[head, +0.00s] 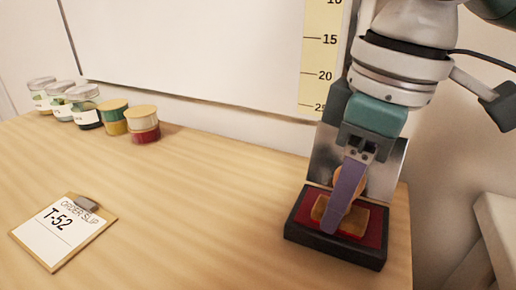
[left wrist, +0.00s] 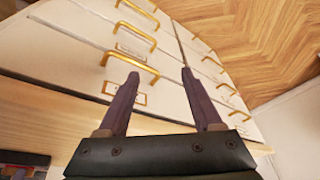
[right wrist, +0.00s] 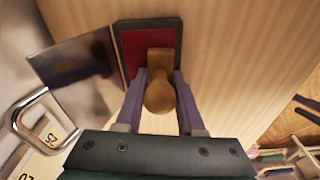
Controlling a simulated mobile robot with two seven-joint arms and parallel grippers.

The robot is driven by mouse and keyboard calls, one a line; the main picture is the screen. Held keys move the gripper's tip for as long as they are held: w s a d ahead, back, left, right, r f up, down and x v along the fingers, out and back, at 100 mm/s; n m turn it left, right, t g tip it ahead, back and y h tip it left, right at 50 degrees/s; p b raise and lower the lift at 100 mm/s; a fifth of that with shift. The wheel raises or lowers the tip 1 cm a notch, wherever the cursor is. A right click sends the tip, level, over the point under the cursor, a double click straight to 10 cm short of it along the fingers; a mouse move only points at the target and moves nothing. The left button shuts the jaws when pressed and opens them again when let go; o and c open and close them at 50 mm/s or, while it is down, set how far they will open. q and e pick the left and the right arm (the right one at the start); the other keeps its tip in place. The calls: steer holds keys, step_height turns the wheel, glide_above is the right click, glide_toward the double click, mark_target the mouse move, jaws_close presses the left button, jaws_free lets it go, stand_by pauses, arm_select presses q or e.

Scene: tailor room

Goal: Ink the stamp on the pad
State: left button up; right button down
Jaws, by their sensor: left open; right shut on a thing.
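The wooden stamp (right wrist: 160,97) has a round knob and a rectangular base (head: 362,216). My right gripper (head: 345,205) is shut on the knob, with one purple finger on each side in the right wrist view (right wrist: 160,85). The stamp is upright, with its base over the red ink pad (head: 374,240) in its dark tray. The base looks down on the red surface, but its underside is hidden. In the right wrist view the pad (right wrist: 134,45) shows beside the base. My left gripper (left wrist: 160,76) is open and empty; it is outside the head view.
A shiny metal plate (head: 391,172) stands upright behind the pad. An order slip clipboard (head: 62,232) lies at the left. Several jars (head: 84,105) and thread spools (head: 142,124) stand at the back left. The table's middle is clear. White drawers (left wrist: 75,45) with brass handles are before my left gripper.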

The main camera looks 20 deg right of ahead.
steer(key=shift+d+f+p, duration=0.15)
steer(key=shift+f+p, duration=0.15)
steer(key=shift+f, duration=0.05)
steer(key=shift+f, duration=0.25)
stand_by(0.7)
steer(key=shift+r+p, duration=0.7)
steer(key=shift+p, duration=0.15)
steer(key=shift+s+r+p, duration=0.1)
steer(key=shift+r+p, duration=0.55)
steer(key=shift+p, duration=0.15)
step_height(320, 180, up, 5)
steer(key=p, duration=0.7)
steer(key=shift+f, duration=0.1)
